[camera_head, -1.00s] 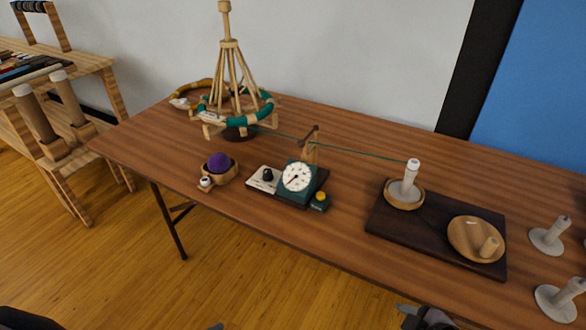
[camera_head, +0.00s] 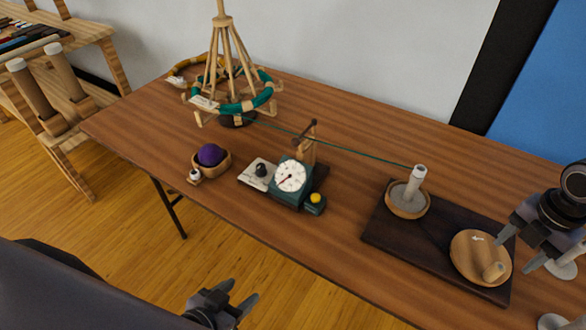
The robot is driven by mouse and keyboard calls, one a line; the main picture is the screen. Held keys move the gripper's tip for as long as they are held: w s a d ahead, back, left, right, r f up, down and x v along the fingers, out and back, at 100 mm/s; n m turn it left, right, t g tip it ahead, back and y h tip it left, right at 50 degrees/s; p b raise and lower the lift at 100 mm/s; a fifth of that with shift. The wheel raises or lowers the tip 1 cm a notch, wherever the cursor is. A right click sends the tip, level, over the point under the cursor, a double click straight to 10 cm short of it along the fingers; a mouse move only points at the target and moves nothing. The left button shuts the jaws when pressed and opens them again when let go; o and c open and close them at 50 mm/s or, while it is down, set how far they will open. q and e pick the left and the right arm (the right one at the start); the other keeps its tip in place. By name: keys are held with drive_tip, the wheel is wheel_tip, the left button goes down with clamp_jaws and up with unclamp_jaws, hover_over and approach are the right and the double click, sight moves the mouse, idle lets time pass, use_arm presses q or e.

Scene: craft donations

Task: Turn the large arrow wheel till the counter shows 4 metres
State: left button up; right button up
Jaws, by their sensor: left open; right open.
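The large wooden wheel (camera_head: 474,250) with an arrow label and an upright peg handle (camera_head: 494,271) sits at the right end of a dark board (camera_head: 390,235). The counter (camera_head: 291,178) has a round white dial with a red pointer aimed to the lower left; its figures are too small to read. A green yarn (camera_head: 350,155) runs from the swift past the counter to the winder cone (camera_head: 413,187). My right gripper (camera_head: 538,246) is open above the table, just right of the wheel, apart from it. My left gripper (camera_head: 236,299) is open and empty in front of the table.
The wooden swift (camera_head: 232,105) with green yarn stands at the back left. A bowl with a purple ball (camera_head: 210,156) is near the front left edge. A yellow button (camera_head: 315,198) sits beside the counter.

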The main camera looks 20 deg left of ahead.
sight(500, 266)
drive_tip(key=shift+s+f, duration=0.1)
drive_tip(key=shift+f, duration=0.55)
wheel_tip(500, 266, down, 4)
drive_tip(key=shift+f, duration=0.1)
wheel_tip(500, 266, down, 2)
drive_tip(key=shift+f+b, duration=0.1)
drive_tip(key=shift+b, duration=1.05)
drive_tip(key=shift+f+b, duration=0.5)
drive_tip(key=shift+b, duration=0.15)
drive_tip(key=c, duration=0.9)
